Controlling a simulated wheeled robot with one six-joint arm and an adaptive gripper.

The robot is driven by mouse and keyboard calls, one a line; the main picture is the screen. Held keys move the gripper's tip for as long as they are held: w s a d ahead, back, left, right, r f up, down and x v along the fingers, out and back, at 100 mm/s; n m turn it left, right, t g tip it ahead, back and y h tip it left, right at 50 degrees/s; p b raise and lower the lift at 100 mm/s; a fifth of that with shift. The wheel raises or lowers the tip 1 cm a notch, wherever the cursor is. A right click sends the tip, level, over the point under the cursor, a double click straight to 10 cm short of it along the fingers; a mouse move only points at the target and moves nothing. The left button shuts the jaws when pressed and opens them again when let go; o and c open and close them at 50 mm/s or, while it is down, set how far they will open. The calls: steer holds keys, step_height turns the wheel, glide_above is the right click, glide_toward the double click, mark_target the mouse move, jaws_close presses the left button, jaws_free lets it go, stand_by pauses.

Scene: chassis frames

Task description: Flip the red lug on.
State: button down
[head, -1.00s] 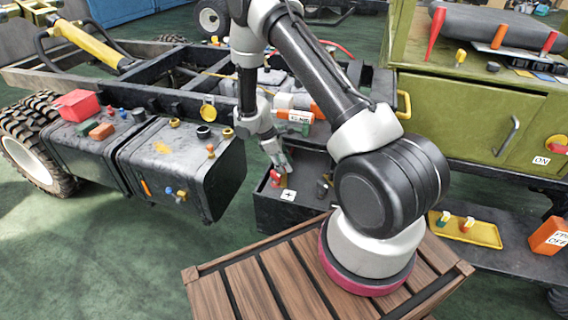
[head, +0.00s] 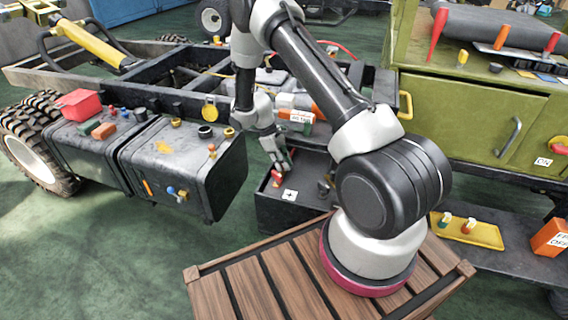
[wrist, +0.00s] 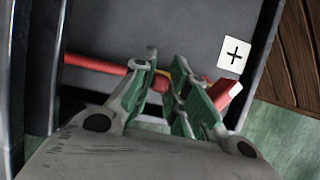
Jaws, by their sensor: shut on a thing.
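The red lug (head: 277,176) is at the left end of the dark open box (head: 262,215), near a white plus label (head: 290,195). My gripper (head: 284,163) reaches down to it. In the wrist view my gripper (wrist: 166,60) has its green-padded fingers close together around a red piece of the lug (wrist: 162,84), with a bit of yellow behind. A red block end (wrist: 227,92) shows just right of the right finger, and a red rod (wrist: 95,64) runs off to the left. The fingers hide how these red parts join. The plus label (wrist: 234,54) is right of the fingertips.
Two black boxes with small coloured fittings (head: 180,150) stand left of the open box. A green cabinet (head: 470,110) is on the right, above a shelf with a yellow tray (head: 470,230). My base's slatted wooden deck (head: 240,295) is in front. Green floor is clear at lower left.

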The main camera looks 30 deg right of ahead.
steer(key=c, duration=1.4)
jaws_free()
steer(key=shift+r, duration=0.1)
steer(key=v, duration=1.2)
